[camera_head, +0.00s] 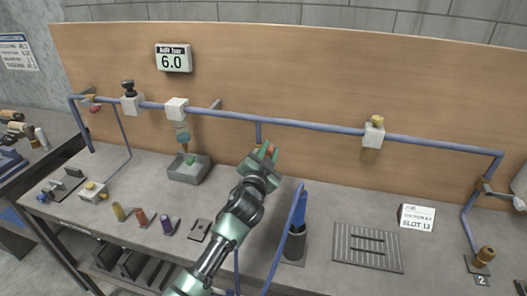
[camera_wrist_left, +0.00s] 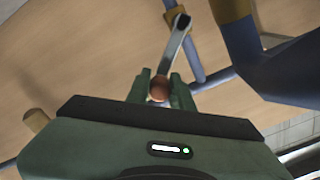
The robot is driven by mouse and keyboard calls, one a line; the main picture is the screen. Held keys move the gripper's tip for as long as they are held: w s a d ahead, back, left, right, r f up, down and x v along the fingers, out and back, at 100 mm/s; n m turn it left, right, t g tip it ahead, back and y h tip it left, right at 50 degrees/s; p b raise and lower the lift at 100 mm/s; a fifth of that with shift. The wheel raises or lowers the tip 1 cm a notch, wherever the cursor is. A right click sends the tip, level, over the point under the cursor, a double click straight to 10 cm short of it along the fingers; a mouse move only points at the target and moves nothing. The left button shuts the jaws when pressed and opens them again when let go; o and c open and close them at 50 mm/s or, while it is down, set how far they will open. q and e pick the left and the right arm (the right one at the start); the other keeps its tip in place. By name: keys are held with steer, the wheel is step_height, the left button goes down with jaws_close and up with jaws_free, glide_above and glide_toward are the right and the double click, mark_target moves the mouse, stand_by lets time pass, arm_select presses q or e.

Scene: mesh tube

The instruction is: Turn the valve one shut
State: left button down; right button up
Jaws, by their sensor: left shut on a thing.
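My left gripper (camera_head: 267,151) is in front of the wooden back panel, near the middle of the bench. In the left wrist view, its two green fingers (camera_wrist_left: 159,92) are shut on a copper-red ball knob (camera_wrist_left: 158,88). The knob ends a grey metal lever (camera_wrist_left: 174,48), which runs up to a brass fitting (camera_wrist_left: 178,19) beside blue pipe. In the head view only a bit of red shows between the fingers, and the gripper hides the lever and fitting. I see no readable number on this valve. My right gripper is not in view.
A blue pipe (camera_head: 310,125) crosses the panel above the gripper. A gauge (camera_head: 173,58) reads 6.0. A grey box (camera_head: 188,169) stands left of the gripper. A black cylinder with a blue top (camera_head: 296,243) and a slotted plate (camera_head: 367,247) are to its right.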

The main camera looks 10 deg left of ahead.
arm_select(q)
steer(key=shift+d+f+m+b, duration=0.45)
steer(key=shift+f+m, duration=0.4)
steer(key=shift+m, duration=0.6)
steer(key=shift+d+f+m+b, duration=0.2)
steer(key=shift+f+m+b, duration=0.35)
steer(key=shift+f+m, duration=0.6)
steer(key=shift+d+f+m+b, duration=0.35)
steer(key=shift+f+m+b, duration=0.2)
steer(key=shift+m, duration=1.15)
steer(key=shift+f, duration=0.1)
steer(key=c, duration=1.3)
jaws_free()
steer(key=shift+o, duration=0.3)
steer(key=shift+s, duration=0.1)
steer(key=s, duration=0.7)
steer(key=shift+s+a+b, duration=0.15)
steer(key=shift+s+b, duration=0.2)
steer(key=shift+b, duration=0.05)
